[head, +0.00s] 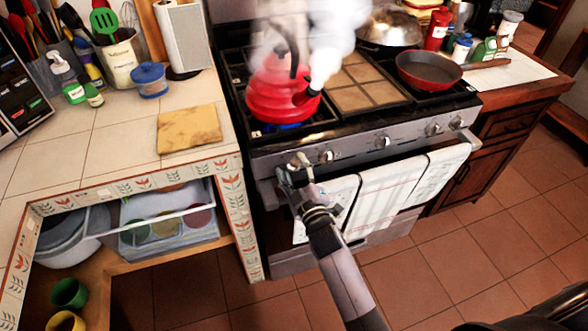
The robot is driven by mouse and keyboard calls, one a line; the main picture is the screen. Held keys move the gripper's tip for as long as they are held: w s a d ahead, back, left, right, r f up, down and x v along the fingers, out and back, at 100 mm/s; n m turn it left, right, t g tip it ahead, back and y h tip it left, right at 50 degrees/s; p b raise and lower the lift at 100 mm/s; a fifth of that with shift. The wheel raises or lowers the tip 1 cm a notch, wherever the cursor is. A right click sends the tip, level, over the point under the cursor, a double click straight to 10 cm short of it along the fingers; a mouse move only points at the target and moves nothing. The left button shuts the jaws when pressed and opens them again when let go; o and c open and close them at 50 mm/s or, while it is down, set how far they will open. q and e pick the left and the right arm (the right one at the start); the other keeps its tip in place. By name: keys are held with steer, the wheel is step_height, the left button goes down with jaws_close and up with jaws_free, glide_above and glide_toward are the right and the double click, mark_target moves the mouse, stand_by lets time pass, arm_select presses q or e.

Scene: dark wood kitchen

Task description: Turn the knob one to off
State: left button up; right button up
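A stove stands in the middle of the head view, with a row of round knobs on its steel front panel (350,147). A red kettle (283,92) sits on the front left burner, with blue flame under it and white steam above. My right gripper (294,168) is at the left end of the panel, at the leftmost knob, which it partly covers. I cannot tell whether the fingers touch or grip that knob. Another knob (326,156) is just right of the gripper. More knobs (383,142) sit further right. My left gripper is not in view.
Striped towels (385,190) hang from the oven handle beside my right arm. A red pan (429,70) is on the right burner. A tiled counter (110,140) with a wooden board (189,129) adjoins on the left. The floor in front right is clear.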

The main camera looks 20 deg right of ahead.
steer(key=c, duration=0.8)
steer(key=shift+c, duration=0.2)
steer(key=m+p, duration=0.2)
steer(key=m, duration=0.2)
steer(key=shift+d+r+m, duration=0.1)
steer(key=shift+m, duration=0.2)
steer(key=shift+d+m+p, duration=0.15)
steer(key=shift+m+p, duration=0.5)
steer(key=shift+m, duration=1.45)
steer(key=o, duration=1.1)
